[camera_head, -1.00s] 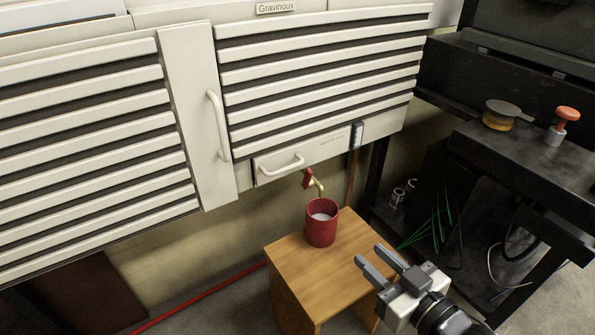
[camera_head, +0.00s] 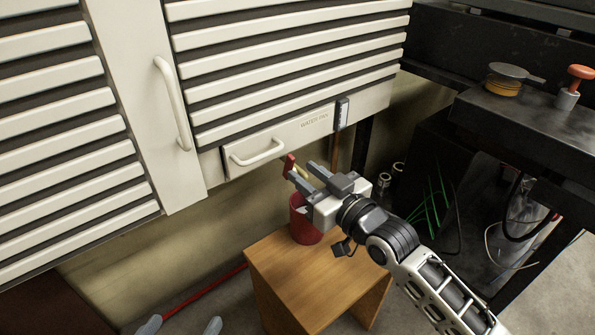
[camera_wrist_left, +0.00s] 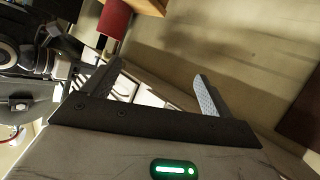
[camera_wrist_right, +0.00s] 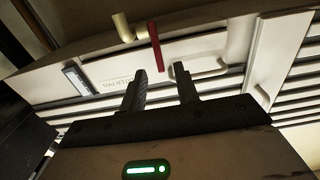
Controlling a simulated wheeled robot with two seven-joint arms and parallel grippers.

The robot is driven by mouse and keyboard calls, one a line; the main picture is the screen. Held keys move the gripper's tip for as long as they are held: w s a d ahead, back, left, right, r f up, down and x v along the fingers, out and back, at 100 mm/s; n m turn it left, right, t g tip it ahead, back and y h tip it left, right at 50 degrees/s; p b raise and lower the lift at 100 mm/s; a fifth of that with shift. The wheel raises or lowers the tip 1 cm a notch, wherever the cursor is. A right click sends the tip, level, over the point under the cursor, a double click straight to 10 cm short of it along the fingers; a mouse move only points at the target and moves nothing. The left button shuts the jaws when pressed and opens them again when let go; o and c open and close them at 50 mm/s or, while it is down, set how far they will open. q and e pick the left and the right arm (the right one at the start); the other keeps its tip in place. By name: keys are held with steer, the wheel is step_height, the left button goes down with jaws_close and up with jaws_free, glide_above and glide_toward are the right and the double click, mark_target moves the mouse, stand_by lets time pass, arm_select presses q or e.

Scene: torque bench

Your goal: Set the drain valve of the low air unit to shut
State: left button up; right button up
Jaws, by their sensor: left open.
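The drain valve under the white air unit (camera_head: 290,70) has a red lever (camera_head: 289,166) and a brass body (camera_head: 302,172). My right gripper (camera_head: 306,174) is open, its fingers close by the valve in the head view. In the right wrist view the red lever (camera_wrist_right: 156,46) stands just beyond the gap between the open fingertips, and the brass spout (camera_wrist_right: 122,28) is to its left. I cannot tell whether a finger touches the lever. My left gripper (camera_head: 181,325) is open and empty at the bottom left, away from the valve; its fingers (camera_wrist_left: 157,75) are wide apart.
A red cup (camera_head: 303,232) stands on a wooden stand (camera_head: 285,270) below the valve, partly hidden by my right gripper. A white handle (camera_head: 258,153) and panel are left of the valve. A dark bench (camera_head: 530,120) is at right; a red pipe (camera_head: 205,290) runs along the floor.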

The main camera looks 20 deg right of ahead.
mark_target(293, 164)
steer(key=shift+x, duration=1.2)
steer(key=shift+w+a, duration=0.1)
steer(key=shift+w, duration=0.15)
steer(key=shift+w+a, duration=0.1)
steer(key=shift+w, duration=0.05)
arm_select(q)
steer(key=shift+d+r+h, duration=0.1)
steer(key=shift+r+h, duration=0.2)
steer(key=shift+r, duration=0.1)
